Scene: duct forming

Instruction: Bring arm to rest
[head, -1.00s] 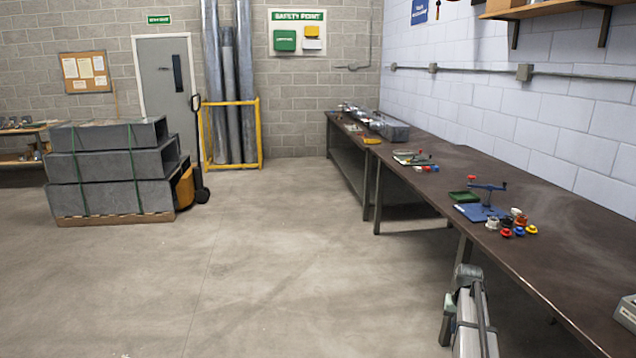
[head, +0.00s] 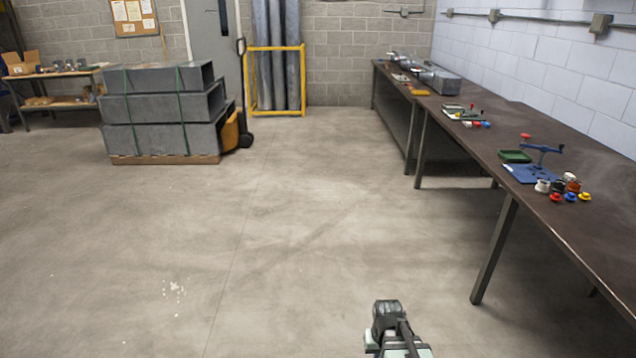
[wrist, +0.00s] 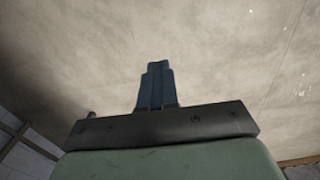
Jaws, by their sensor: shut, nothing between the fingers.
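My gripper (wrist: 155,85) shows in the wrist view with its two dark blue fingers pressed together. It is shut and empty, with bare concrete floor (wrist: 215,60) behind the fingers. In the head view, part of my arm (head: 392,330) stands at the bottom edge, right of the middle, over open floor and left of the workbench (head: 600,240). I cannot make out the fingers in the head view.
Small coloured parts and a blue fixture (head: 535,172) lie on the long bench at the right. Grey ducts (head: 150,107) are stacked on a pallet at the back left. A yellow rack (head: 277,112) stands by the back wall. The middle floor is clear.

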